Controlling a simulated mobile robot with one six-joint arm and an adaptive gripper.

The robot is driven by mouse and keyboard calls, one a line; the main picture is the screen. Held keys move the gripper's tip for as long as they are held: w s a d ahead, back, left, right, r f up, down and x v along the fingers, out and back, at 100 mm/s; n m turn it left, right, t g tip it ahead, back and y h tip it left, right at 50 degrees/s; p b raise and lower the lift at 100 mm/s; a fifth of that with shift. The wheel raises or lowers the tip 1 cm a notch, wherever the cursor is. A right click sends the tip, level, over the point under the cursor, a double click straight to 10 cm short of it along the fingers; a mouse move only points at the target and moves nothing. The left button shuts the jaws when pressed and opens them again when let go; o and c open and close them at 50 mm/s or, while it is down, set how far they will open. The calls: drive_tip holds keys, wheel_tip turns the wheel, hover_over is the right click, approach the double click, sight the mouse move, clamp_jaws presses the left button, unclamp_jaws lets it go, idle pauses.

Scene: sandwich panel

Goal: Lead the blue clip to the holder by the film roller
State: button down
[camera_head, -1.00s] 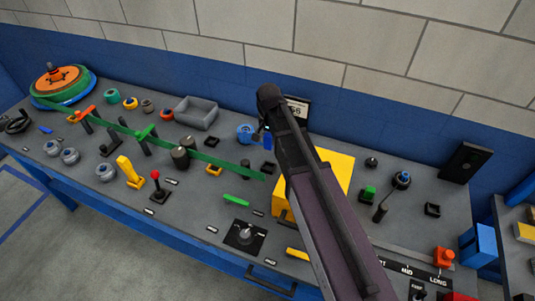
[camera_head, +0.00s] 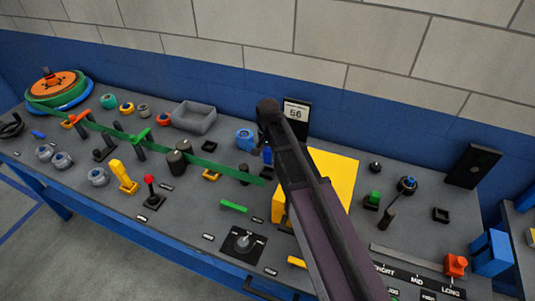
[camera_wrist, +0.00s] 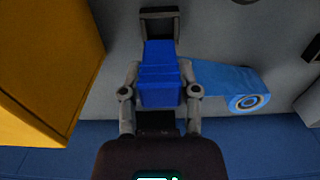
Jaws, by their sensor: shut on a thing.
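The blue clip (camera_wrist: 160,75) is held between the two fingers of my gripper (camera_wrist: 160,92) in the wrist view. In the head view the clip (camera_head: 267,155) shows as a small blue patch beside my arm, which hides most of my gripper. A dark square open holder (camera_wrist: 158,22) lies just past the clip's far end in the wrist view; I cannot tell if they touch. Dark rollers (camera_head: 176,164) stand by the green film strip (camera_head: 215,167) in the head view. Which holder belongs to the film roller is not clear.
A yellow box (camera_head: 333,178) stands close to the right of my gripper, also seen in the wrist view (camera_wrist: 45,65). A light blue round-ended part (camera_head: 245,139) is close on the other side. A display (camera_head: 296,113) stands behind. A grey tray (camera_head: 194,117) lies left.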

sight(268, 163)
drive_tip(key=shift+f, duration=0.15)
drive_tip(key=shift+f+b, duration=1.35)
drive_tip(key=shift+b, duration=0.1)
drive_tip(key=shift+f+b, duration=1.15)
idle(0.3)
drive_tip(key=shift+f+b, duration=0.6)
drive_tip(key=shift+f, duration=0.05)
drive_tip(key=shift+c, duration=1.3)
unclamp_jaws()
